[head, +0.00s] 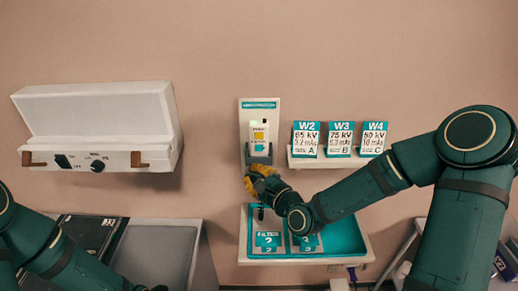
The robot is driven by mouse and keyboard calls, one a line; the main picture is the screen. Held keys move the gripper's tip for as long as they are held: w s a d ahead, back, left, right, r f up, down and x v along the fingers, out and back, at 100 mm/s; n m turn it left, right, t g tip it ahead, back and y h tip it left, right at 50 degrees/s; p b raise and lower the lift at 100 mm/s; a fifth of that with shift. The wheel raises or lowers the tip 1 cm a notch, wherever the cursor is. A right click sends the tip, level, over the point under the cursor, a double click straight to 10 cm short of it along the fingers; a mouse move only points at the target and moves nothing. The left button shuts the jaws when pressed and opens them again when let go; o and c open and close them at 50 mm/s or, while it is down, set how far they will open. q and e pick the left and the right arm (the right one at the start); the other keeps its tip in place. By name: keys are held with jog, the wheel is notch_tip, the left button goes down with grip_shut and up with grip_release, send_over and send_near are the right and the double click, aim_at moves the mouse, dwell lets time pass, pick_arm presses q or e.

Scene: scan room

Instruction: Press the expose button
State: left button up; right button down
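A white wall panel (260,104) with a teal strip stands upright at the centre of the head view. On it is a pale unit with a small yellow-orange button (259,136), which looks like the expose button; its lettering is too small to read. My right gripper (257,169), with yellow and dark parts, is just below the button, in front of the panel's lower part. Dark prongs show around there, but I cannot tell fingers from holder. Contact with the button is not visible. My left gripper (150,288) is barely in view at the bottom edge.
A white box with knobs (98,105) hangs at left. A shelf (338,163) holds cards W2, W3 and W4 at right. A teal tray (345,238) with filter plates lies below my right forearm. The wall above is clear.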

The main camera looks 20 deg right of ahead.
aim_at(259, 148)
jog(key=w+d, duration=0.1)
jog(key=w, duration=0.5)
jog(key=shift+d, duration=0.4)
jog(key=shift+w, duration=0.2)
dwell(1.0)
jog(key=shift+w+d, duration=0.15)
jog(key=shift+w, duration=0.15)
jog(key=shift+w+d, duration=0.1)
jog(key=shift+w, duration=0.3)
dwell(0.9)
jog(key=shift+s, duration=0.1)
jog(key=shift+s+a+b, duration=0.25)
jog(key=shift+s+b, duration=0.05)
jog(key=shift+s, duration=0.45)
